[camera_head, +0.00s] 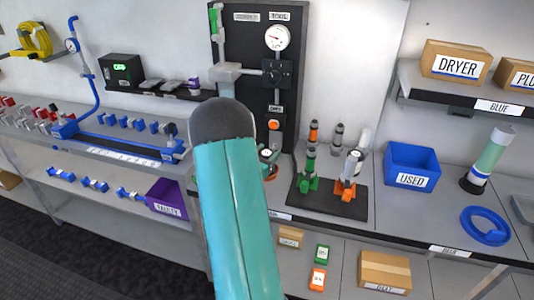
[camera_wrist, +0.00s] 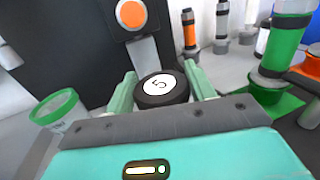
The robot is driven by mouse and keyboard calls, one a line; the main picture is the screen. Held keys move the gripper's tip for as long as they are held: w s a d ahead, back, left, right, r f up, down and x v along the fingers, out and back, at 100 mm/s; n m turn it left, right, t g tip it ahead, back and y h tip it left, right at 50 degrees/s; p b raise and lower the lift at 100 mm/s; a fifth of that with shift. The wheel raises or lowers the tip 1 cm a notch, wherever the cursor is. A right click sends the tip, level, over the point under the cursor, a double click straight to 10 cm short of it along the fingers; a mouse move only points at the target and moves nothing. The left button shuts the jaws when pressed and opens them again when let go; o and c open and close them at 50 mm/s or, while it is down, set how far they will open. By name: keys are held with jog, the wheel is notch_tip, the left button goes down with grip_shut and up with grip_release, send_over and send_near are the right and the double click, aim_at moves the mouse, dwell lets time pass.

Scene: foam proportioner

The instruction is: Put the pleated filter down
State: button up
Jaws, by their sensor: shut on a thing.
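A round black cap with a white disc marked "5" (camera_wrist: 161,87), which I take to be the top of the pleated filter, sits between my two pale green fingers. My gripper (camera_wrist: 162,92) is shut on it in the wrist view. Its body below the cap is hidden, so I cannot tell whether it touches the bench. In the head view the cap (camera_head: 266,154) shows just right of my teal arm, in front of the black panel, and my gripper is mostly hidden by the arm.
A black mat (camera_head: 334,205) with green and orange stands holding cartridges is to the right. Beyond are a blue USED bin (camera_head: 411,166), a green-and-white cylinder (camera_head: 486,158) and a blue ring (camera_head: 485,226).

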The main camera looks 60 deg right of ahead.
jog(key=shift+f, duration=0.25)
jog(key=o, duration=1)
jog(key=shift+f, duration=0.1)
